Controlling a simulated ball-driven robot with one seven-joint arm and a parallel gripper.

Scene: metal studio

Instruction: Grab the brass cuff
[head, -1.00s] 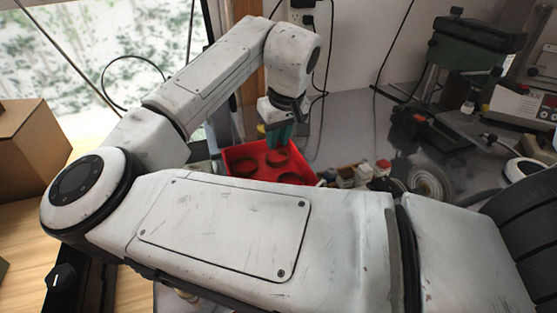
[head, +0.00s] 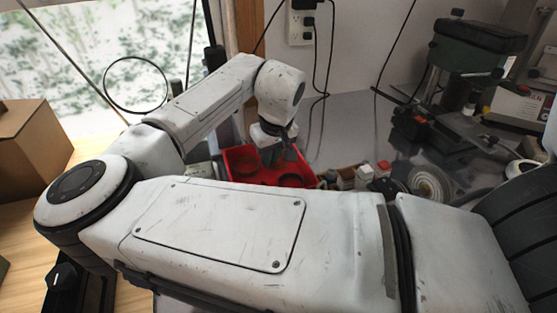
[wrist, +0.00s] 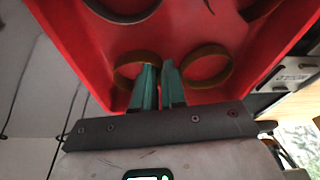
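A red tray (wrist: 75,50) fills much of the wrist view. Two brass-brown cuffs stand in it near the tray's near wall: a left cuff (wrist: 118,72) and a right cuff (wrist: 229,68). My gripper (wrist: 158,66) has teal fingers pointing down into the tray, with a narrow gap between the tips. The left finger covers part of the left cuff, whose right side lies at the gap; contact cannot be told. The right cuff is just right of the right finger. In the head view my gripper is low over the red tray (head: 234,157); its tips are hard to see.
Darker rings (wrist: 122,14) lie farther inside the tray. Small jars and blocks (head: 365,175) stand to the tray's right. A green-black machine (head: 470,50) stands at the right back. A cardboard box (head: 30,145) is at the left.

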